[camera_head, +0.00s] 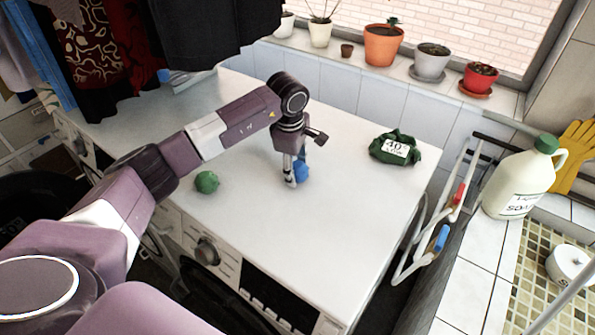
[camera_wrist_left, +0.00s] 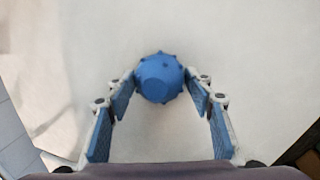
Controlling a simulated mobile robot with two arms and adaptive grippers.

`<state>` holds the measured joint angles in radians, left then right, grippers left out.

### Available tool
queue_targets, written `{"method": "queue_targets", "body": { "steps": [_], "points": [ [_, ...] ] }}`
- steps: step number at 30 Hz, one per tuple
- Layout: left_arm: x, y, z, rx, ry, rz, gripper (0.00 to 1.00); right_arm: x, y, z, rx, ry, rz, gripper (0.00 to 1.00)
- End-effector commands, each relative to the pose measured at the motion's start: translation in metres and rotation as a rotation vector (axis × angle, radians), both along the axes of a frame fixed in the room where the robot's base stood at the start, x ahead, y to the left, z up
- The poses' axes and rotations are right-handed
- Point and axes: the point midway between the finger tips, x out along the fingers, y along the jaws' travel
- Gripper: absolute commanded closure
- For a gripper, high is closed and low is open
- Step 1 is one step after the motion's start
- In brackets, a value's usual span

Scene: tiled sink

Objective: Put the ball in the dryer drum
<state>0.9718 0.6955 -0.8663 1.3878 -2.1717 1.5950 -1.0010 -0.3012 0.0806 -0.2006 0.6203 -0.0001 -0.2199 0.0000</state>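A blue ball (camera_head: 302,172) with small knobs sits on the white machine top (camera_head: 345,215). It also shows in the left wrist view (camera_wrist_left: 160,80). A green ball (camera_head: 207,182) lies farther left near the front edge. My left gripper (camera_head: 291,182) points down at the blue ball. In the left wrist view its fingers (camera_wrist_left: 160,95) are spread on either side of the ball, close to it, with no clear grip. The dryer drum's inside cannot be made out; the machine fronts are partly hidden by my left arm. My right gripper is not in view.
A green bag labelled 40 (camera_head: 395,148) lies at the right of the top. Dark clothes (camera_head: 215,30) hang above its back left. Potted plants (camera_head: 383,45) line the sill. A soap jug (camera_head: 520,178) and drying rack (camera_head: 440,220) are right. The front panel has a knob (camera_head: 207,251).

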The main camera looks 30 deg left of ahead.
Motion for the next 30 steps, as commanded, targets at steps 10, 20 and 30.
{"method": "queue_targets", "body": {
  "steps": [10, 20, 30],
  "points": [
    [0.0, 0.0, 0.001, 0.0, -0.001, 0.0, 0.86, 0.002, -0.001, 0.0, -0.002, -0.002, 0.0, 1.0],
    [0.001, 0.0, 0.01, 0.0, -0.003, 0.0, 0.86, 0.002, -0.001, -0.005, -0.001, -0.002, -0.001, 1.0],
    [0.002, 0.0, 0.072, 0.0, -0.009, 0.0, 0.86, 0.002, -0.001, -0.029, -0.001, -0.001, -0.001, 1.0]
  ]
}}
